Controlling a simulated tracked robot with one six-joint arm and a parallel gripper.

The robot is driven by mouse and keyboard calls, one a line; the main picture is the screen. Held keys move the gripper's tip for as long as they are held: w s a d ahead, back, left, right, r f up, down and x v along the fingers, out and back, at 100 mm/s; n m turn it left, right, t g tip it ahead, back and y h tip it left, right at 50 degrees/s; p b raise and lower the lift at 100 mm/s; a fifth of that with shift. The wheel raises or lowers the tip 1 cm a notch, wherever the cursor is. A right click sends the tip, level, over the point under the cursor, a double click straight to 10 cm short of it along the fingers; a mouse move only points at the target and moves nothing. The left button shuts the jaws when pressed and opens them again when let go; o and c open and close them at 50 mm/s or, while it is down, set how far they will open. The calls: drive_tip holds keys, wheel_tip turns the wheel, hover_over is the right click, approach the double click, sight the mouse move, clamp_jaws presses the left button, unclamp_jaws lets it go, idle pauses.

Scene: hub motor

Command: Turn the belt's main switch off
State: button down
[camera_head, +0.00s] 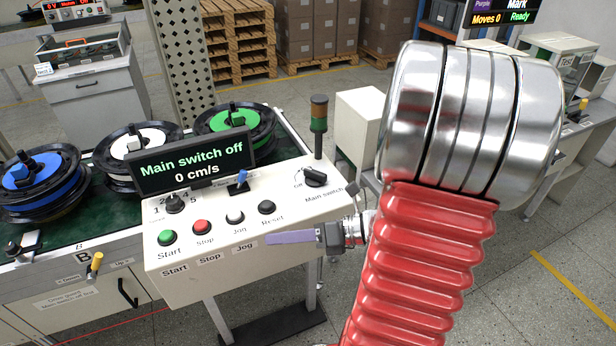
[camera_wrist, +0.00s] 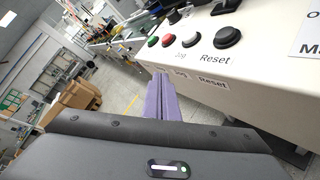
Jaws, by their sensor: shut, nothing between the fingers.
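The main switch (camera_head: 315,177) is a black rotary knob on the right part of the white control box (camera_head: 190,290). Its label reads "Main switch" with "Off" at the left. The display (camera_head: 191,160) on the box reads "Main switch off" and "0 cm/s". My gripper (camera_head: 268,238) is shut and empty, its purple fingers in front of the box's front face, below and left of the main switch. In the wrist view the purple fingers (camera_wrist: 162,95) lie together beside the box's front edge. The main switch does not clearly show there.
Green, red, white and black buttons (camera_head: 201,227) line the box front. A small blue-tipped lever (camera_head: 241,180) and a selector knob (camera_head: 174,202) stand behind them. A signal lamp (camera_head: 318,125) rises behind the box.

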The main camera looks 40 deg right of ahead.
drive_tip(key=d+f+m+t+h, duration=0.1)
drive_tip(key=d+m+t+h, duration=0.35)
drive_tip(key=d+m, duration=0.5)
drive_tip(key=m+t+h, duration=0.3)
drive_tip(key=m+h, duration=0.1)
drive_tip(key=m, duration=0.3)
approach(324, 194)
drive_tip(key=s+a+r, duration=0.1)
drive_tip(key=a+r, duration=0.1)
drive_tip(key=a, duration=0.1)
drive_tip(key=shift+s+a+r, duration=0.15)
drive_tip(key=shift+r, duration=0.1)
drive_tip(key=shift+w+a, duration=0.15)
drive_tip(key=shift+w, duration=1.2)
drive_tip(key=shift+w+a, duration=0.15)
drive_tip(key=shift+w, duration=1.2)
drive_tip(key=w, duration=0.4)
drive_tip(key=shift+w+a, duration=0.15)
drive_tip(key=shift+a, duration=0.05)
drive_tip(key=d, duration=0.1)
drive_tip(key=w+d, duration=0.1)
drive_tip(key=shift+w+d, duration=0.1)
drive_tip(key=shift+d, duration=0.3)
drive_tip(key=shift+w+d, duration=0.2)
drive_tip(key=shift+d, duration=0.3)
